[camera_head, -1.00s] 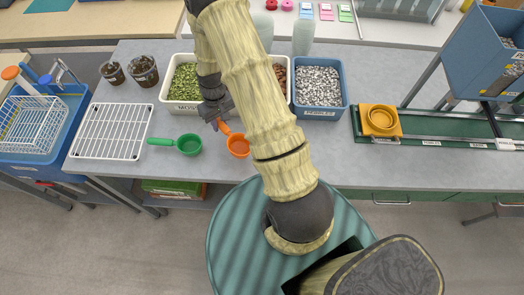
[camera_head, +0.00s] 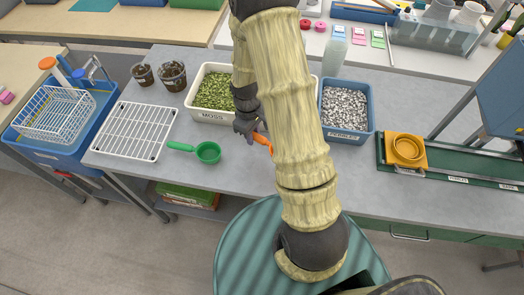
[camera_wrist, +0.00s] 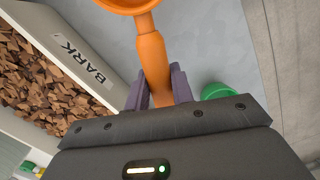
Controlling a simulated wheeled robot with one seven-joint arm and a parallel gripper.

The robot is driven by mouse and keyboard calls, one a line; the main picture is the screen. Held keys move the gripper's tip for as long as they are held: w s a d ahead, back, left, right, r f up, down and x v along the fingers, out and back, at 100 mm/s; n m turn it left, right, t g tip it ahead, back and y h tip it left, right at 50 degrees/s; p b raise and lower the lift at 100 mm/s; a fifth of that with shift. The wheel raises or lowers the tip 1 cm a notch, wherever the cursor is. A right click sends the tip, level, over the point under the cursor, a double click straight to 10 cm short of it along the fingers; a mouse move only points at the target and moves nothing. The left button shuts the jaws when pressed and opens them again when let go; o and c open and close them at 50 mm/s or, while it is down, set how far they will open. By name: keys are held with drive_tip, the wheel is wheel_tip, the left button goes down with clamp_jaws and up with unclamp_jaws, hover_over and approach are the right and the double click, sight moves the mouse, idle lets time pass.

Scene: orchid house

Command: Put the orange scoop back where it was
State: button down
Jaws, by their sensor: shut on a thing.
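My gripper (camera_head: 254,131) is shut on the handle of the orange scoop (camera_head: 263,140). In the wrist view the scoop's handle (camera_wrist: 153,60) runs up from between the two dark fingers (camera_wrist: 158,92), and its bowl is cut off at the top edge. In the head view my arm hides the bowl. Grey table surface shows beneath the scoop; I cannot tell how high it is held. The bin labelled BARK (camera_wrist: 88,62), full of brown chips, is left of the scoop in the wrist view. My arm hides most of it in the head view.
A green scoop (camera_head: 208,152) lies on the table beside a white wire rack (camera_head: 128,130). The moss bin (camera_head: 213,115) and pebble bin (camera_head: 345,134) stand along the back.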

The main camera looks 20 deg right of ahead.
drive_tip(key=shift+f, duration=1.5)
drive_tip(key=shift+f, duration=0.1)
drive_tip(key=shift+f+p, duration=0.7)
drive_tip(key=shift+f, duration=1.3)
drive_tip(key=shift+f, duration=0.15)
drive_tip(key=c, duration=1.2)
unclamp_jaws()
